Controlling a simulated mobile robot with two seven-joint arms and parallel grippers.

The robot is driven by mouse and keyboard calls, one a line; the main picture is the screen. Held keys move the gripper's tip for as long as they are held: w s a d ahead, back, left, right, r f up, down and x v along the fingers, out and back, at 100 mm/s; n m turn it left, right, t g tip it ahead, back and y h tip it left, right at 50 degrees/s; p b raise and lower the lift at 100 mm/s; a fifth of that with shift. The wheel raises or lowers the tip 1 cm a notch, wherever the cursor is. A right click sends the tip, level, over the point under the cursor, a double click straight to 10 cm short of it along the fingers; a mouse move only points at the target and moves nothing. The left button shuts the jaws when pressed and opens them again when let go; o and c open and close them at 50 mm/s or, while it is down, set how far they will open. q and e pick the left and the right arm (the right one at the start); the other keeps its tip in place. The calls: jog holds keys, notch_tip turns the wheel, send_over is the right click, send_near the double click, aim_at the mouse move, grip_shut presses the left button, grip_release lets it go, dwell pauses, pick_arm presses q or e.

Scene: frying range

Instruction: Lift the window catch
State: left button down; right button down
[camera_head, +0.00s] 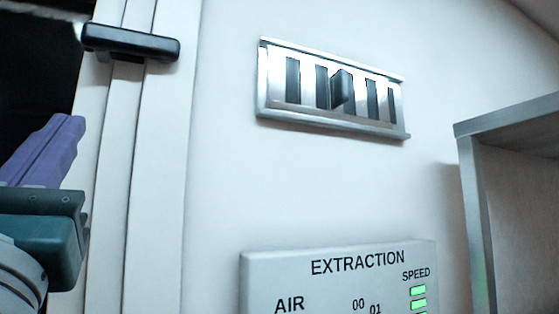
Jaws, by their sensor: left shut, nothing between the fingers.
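The window catch (131,43) is a black bar handle on the white window frame at the upper left. It lies roughly level, tilted slightly down to the right. My left gripper (62,128) has purple fingers on a teal body and comes in at the left edge. Its fingers are shut and empty. They point up and to the right, below the catch and apart from it in the picture. My right gripper is not in view.
A metal vent with dark slots and a black slider knob (342,90) is on the white wall. An extraction panel (340,262) with green speed lights is below it. A grey-edged cabinet (470,190) stands at the right. The wall between frame and panel is clear.

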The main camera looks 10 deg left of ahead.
pick_arm(q)
jog(key=p, duration=0.7)
send_near(108, 52)
jog(key=w+a, duration=0.2)
jog(key=w, duration=0.1)
notch_tip(108, 52, up, 3)
jog(key=p, duration=0.3)
jog(key=shift+w+r, duration=0.2)
jog(key=shift+a+r+p, duration=0.1)
jog(key=shift+r+p, duration=0.3)
jog(key=shift+p, duration=0.35)
